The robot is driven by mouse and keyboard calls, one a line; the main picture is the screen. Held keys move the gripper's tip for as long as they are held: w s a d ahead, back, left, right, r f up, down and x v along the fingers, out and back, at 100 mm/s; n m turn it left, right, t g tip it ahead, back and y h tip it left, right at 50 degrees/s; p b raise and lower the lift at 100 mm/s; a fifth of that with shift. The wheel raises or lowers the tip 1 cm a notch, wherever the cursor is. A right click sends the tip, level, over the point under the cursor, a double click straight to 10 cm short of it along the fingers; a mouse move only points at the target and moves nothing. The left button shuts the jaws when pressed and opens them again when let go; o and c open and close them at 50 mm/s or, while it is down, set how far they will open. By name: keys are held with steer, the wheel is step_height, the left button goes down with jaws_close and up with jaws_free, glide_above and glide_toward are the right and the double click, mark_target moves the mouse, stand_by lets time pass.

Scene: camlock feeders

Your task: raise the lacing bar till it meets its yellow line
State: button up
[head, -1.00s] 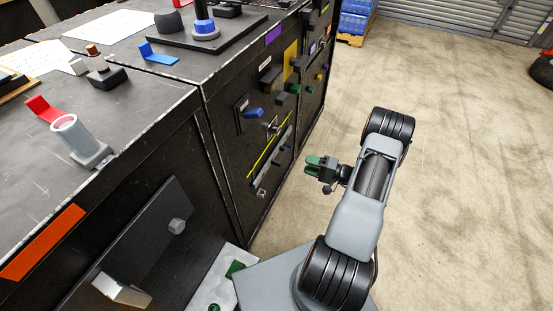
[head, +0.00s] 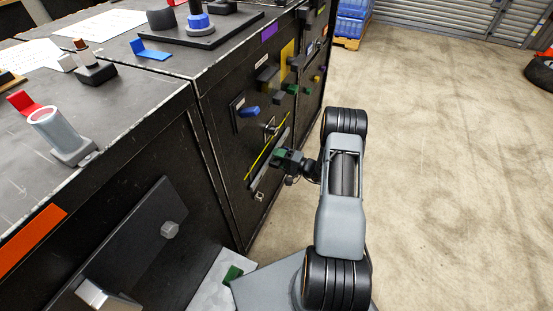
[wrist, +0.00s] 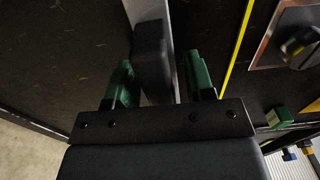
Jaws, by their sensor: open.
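The lacing bar (head: 263,181) is a grey bar slanting along the black cabinet front in the head view, partly hidden by my gripper. The yellow line (head: 258,161) runs above it, with a dark gap between. My gripper (head: 283,158) is at the bar. In the wrist view, the green fingers of my gripper (wrist: 160,82) stand open on either side of a black block (wrist: 152,55), the bar's handle. The grey bar (wrist: 170,20) runs behind the block, and the yellow line (wrist: 236,50) is to its right, apart. I cannot tell whether either finger touches the handle.
A blue knob (head: 249,112) and several green and dark fittings stick out of the cabinet front near the line. A dark knob on a grey plate (wrist: 285,40) is to the right in the wrist view. Open concrete floor (head: 440,170) lies to the right.

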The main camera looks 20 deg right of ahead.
steer(key=shift+w+a, duration=0.2)
steer(key=shift+w, duration=0.05)
jaws_close()
stand_by(0.4)
